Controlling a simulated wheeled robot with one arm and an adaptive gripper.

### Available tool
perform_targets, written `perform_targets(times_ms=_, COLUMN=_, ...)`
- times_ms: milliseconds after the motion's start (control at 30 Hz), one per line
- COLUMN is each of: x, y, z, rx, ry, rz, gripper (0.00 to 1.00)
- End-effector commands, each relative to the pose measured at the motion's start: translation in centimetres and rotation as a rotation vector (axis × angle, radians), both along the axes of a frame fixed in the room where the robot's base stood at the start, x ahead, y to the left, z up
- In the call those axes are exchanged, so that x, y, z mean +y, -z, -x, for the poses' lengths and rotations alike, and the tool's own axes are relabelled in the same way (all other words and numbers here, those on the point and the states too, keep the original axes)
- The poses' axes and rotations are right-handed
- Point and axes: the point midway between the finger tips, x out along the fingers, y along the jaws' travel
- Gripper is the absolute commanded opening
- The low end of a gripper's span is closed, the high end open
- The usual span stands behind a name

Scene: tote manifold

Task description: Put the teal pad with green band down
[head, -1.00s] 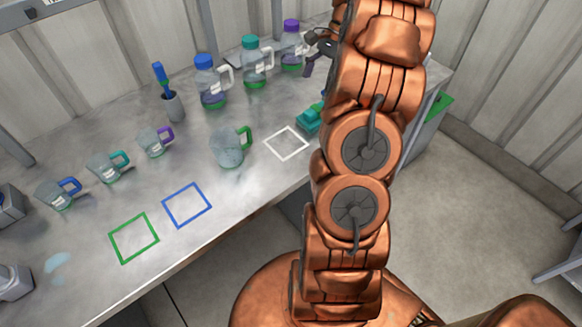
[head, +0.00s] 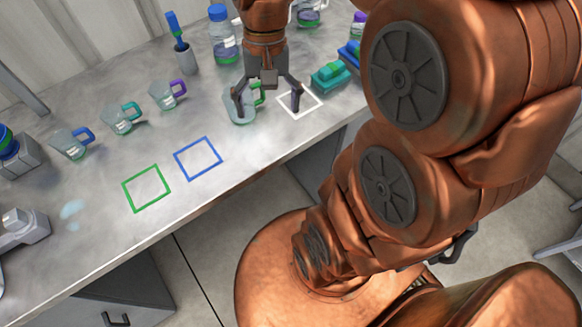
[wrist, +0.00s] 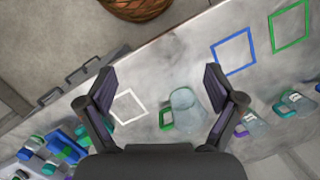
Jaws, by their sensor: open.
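A teal pad with a green lower edge (head: 330,76) lies on the bench just right of the white square outline (head: 300,102) in the head view. In the wrist view, my gripper's open fingers (wrist: 158,80) frame the white outline (wrist: 127,107) and the jug (wrist: 184,110).
A blue pad (head: 350,52) lies close behind the teal one. A blue-capped bottle (head: 223,38), a brush holder (head: 186,60) and several small jugs stand along the back. Green (head: 147,209) and blue (head: 216,161) square outlines are empty, with clear bench around them.

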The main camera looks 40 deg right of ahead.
Motion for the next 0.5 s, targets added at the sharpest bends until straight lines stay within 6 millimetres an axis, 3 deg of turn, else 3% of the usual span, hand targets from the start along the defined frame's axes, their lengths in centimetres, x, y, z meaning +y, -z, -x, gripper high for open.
perform_targets(times_ms=233, x=3.2, y=1.3, z=6.5, rx=-0.030, ry=-0.260, rz=0.038, gripper=0.92)
perform_targets(times_ms=500, x=3.8, y=3.1, z=11.4, rx=-0.047, ry=-0.449, rz=0.062, gripper=0.92)
